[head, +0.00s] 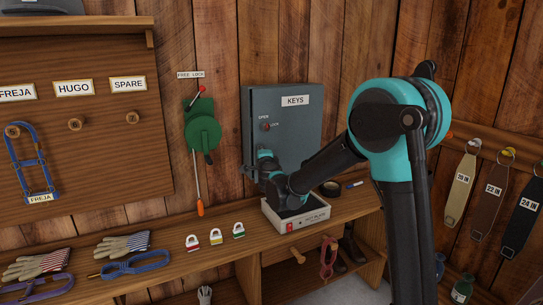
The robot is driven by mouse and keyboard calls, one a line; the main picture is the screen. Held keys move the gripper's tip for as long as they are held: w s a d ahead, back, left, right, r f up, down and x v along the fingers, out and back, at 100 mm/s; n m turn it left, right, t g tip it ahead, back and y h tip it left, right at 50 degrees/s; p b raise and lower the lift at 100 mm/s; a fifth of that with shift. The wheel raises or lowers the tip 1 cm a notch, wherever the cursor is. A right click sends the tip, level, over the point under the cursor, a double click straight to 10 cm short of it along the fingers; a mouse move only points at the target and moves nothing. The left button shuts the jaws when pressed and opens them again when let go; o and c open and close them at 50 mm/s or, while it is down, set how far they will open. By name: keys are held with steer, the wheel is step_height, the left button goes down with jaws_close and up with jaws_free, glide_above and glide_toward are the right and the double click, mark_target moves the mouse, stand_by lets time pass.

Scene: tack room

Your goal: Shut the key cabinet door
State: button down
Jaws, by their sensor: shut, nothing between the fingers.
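The key cabinet (309,130) is a grey-blue metal box on the plank wall with a white KEYS label. Its door (255,105) faces me and has a small red knob (265,126) near its left side, between OPEN and LOCK markings. I cannot tell from this view whether the door is flush or slightly ajar. My gripper (246,171) is shut and empty at the cabinet's lower left corner. My wrist overlaps the lower part of the door, so contact is unclear.
Small padlocks (215,237), gloves (125,245) and a tape roll (331,188) lie there. A green device with a lever (203,130) hangs left of the cabinet. Straps (492,190) hang at right.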

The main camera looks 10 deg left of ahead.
mark_target(256, 148)
steer(key=w+a, duration=0.2)
steer(key=w, duration=0.1)
steer(key=shift+a+r, duration=0.15)
steer(key=shift+a, duration=0.25)
